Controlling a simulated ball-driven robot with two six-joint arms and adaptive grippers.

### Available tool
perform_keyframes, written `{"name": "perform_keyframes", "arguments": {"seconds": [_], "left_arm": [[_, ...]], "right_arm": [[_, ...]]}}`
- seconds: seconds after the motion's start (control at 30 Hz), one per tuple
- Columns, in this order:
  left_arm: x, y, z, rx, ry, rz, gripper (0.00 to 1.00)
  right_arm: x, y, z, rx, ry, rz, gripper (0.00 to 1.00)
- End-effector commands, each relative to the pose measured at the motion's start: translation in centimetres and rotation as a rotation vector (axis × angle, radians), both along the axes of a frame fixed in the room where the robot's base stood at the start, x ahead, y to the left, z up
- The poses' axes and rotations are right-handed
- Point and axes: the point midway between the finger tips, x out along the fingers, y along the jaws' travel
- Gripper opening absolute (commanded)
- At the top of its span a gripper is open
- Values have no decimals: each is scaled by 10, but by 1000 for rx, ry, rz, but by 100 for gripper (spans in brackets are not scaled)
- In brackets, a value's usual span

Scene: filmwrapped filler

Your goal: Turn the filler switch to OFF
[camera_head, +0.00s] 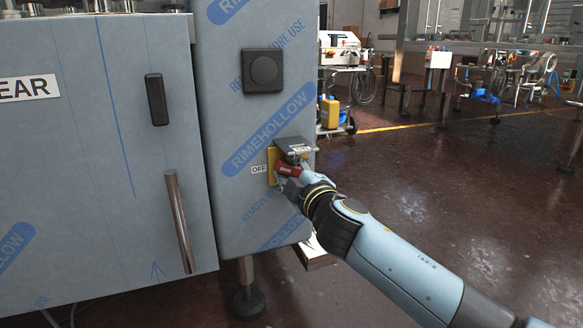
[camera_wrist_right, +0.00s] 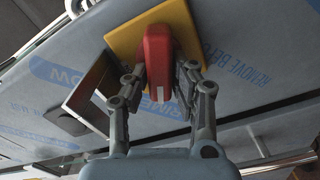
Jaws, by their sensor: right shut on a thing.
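The filler switch is a red handle (camera_wrist_right: 158,60) on a yellow plate (camera_wrist_right: 184,17), fixed to the film-wrapped filler panel (camera_head: 235,205). In the head view the red handle (camera_head: 287,169) is partly covered by my right gripper, and a small "OFF" label (camera_head: 259,169) sits just left of the yellow plate (camera_head: 271,166). My right gripper (camera_wrist_right: 160,80) is shut on the red handle, one finger on each side. A white mark shows on the handle's near end. A grey metal flap (camera_head: 294,146) sits just above the switch. My left gripper is not in view.
A black knob (camera_head: 263,71) is above the switch. At left, the filler door has a metal bar handle (camera_head: 179,222) and a black latch (camera_head: 156,99). The floor (camera_head: 420,190) right of the filler is open. Carts and machines stand farther back.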

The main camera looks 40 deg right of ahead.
Motion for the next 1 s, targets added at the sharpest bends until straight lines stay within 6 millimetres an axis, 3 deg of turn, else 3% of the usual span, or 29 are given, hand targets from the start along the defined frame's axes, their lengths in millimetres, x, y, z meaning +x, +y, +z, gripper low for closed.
{"name": "perform_keyframes", "arguments": {"seconds": [0.5,1.0], "left_arm": [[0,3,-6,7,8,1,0],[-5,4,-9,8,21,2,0]], "right_arm": [[0,1,-5,-339,84,1,0],[-1,1,-7,-410,102,2,0]]}}
